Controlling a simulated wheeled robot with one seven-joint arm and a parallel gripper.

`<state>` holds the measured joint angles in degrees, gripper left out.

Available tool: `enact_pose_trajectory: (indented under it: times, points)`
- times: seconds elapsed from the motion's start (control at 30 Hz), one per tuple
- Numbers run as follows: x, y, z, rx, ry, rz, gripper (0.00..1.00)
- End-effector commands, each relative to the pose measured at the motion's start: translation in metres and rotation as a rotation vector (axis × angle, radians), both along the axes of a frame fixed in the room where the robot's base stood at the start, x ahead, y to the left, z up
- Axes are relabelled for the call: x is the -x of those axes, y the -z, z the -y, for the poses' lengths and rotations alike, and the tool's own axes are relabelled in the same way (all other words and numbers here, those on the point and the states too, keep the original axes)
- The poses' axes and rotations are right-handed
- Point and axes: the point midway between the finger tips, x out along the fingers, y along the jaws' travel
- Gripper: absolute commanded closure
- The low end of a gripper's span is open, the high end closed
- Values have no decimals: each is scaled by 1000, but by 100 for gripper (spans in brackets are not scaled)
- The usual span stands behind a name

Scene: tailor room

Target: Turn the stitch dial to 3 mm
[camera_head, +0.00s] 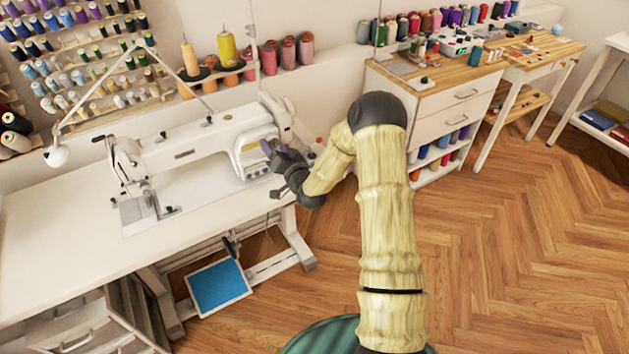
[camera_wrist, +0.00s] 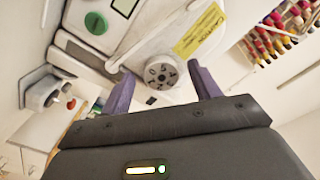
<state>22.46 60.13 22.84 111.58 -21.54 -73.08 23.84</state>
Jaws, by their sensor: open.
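The white sewing machine (camera_head: 210,150) stands on a white table. The stitch dial (camera_wrist: 160,74) shows in the wrist view as a round grey knob with markings on the machine's end; which number is set is too small to tell. My gripper (camera_wrist: 160,82) is open, with one purple finger on each side of the dial. I cannot tell whether the fingers touch it. In the head view my gripper (camera_head: 270,155) is at the right end of the machine, and the dial is hard to make out there.
A green round button (camera_wrist: 96,23) and a yellow caution label (camera_wrist: 200,30) are near the dial. A wooden-topped cabinet (camera_head: 440,100) with spools stands right of the sewing table (camera_head: 60,265). A blue pedal (camera_head: 217,286) is below. The wooden floor (camera_head: 520,250) at right is clear.

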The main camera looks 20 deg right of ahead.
Motion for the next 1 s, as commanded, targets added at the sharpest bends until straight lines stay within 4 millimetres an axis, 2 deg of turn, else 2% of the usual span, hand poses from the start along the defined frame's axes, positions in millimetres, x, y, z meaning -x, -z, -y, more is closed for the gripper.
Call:
enact_pose_trajectory:
  times: [0.37, 0.43, 1.0]
  points:
    - [0, -3, 1, 408, -3, 82, 38]
    - [12, 2, 4, 407, -1, 79, 38]
    - [101, 3, 23, 401, 0, 79, 38]
